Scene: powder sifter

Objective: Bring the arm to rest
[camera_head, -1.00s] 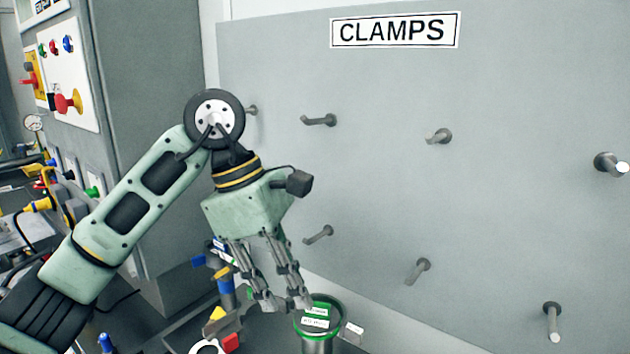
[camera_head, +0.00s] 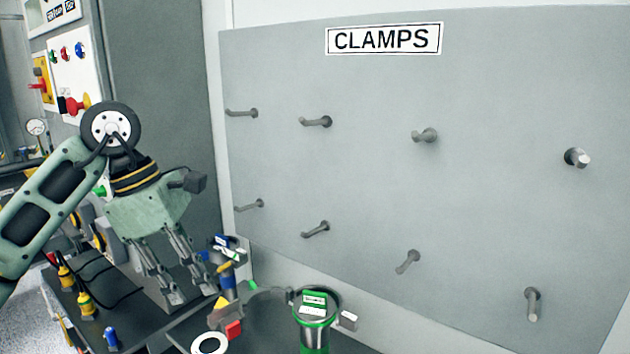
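My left arm comes in from the left, with its green and grey forearm and a black round joint. My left gripper (camera_head: 186,295) hangs pointing down at the left, over the dark bench top. Its fingers are spread apart, with nothing seen between them. It is clear of the green-ringed metal cylinder (camera_head: 315,338) to its right. My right gripper does not show.
A grey board labelled CLAMPS (camera_head: 480,210) with several empty pegs fills the right. A grey cabinet (camera_head: 165,90) stands behind my arm. The dark bench (camera_head: 130,318) holds blue, yellow and red parts and a white ring (camera_head: 209,344).

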